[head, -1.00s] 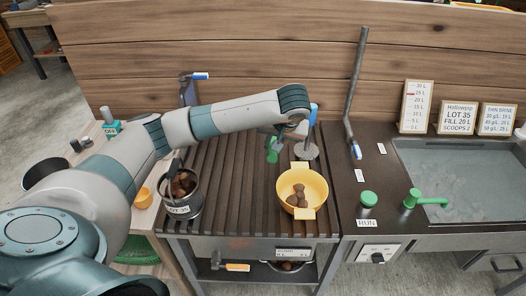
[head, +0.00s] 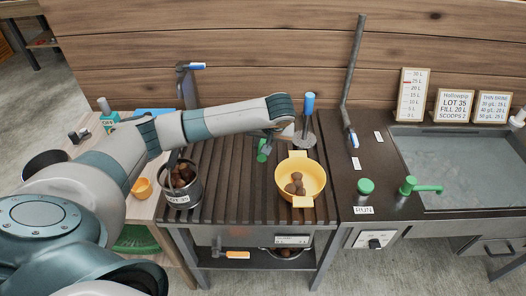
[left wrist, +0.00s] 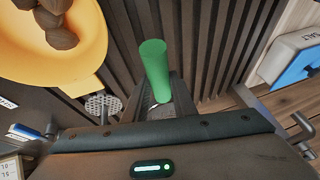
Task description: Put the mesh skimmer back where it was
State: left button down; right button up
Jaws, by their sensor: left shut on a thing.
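My left gripper (head: 268,138) is over the back of the dark slatted rack (head: 228,170). It is shut on a green handle (head: 263,152), which stands out between the fingers in the left wrist view (left wrist: 155,70). The head of this green-handled tool is hidden, so I cannot tell whether it is the mesh skimmer. To its right a blue-handled tool (head: 309,104) stands upright with a round grey disc (head: 304,139) at its foot. In the left wrist view the disc (left wrist: 103,104) looks perforated. My right gripper is not in view.
A yellow bowl (head: 316,176) with brown chestnuts stands at the rack's right front. A tall pipe (head: 352,80), a green button (head: 365,186) and a water basin (head: 455,175) are further right. The rack's middle is clear.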

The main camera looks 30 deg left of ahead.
pick_arm(q)
jog(key=shift+f, duration=0.8)
notch_tip(320, 180, down, 2)
jog(key=shift+f+p, duration=0.25)
jog(key=shift+p, duration=0.25)
jog(key=shift+f, duration=0.7)
jog(key=c, duration=1.5)
grip_release()
jog(key=shift+o, duration=0.2)
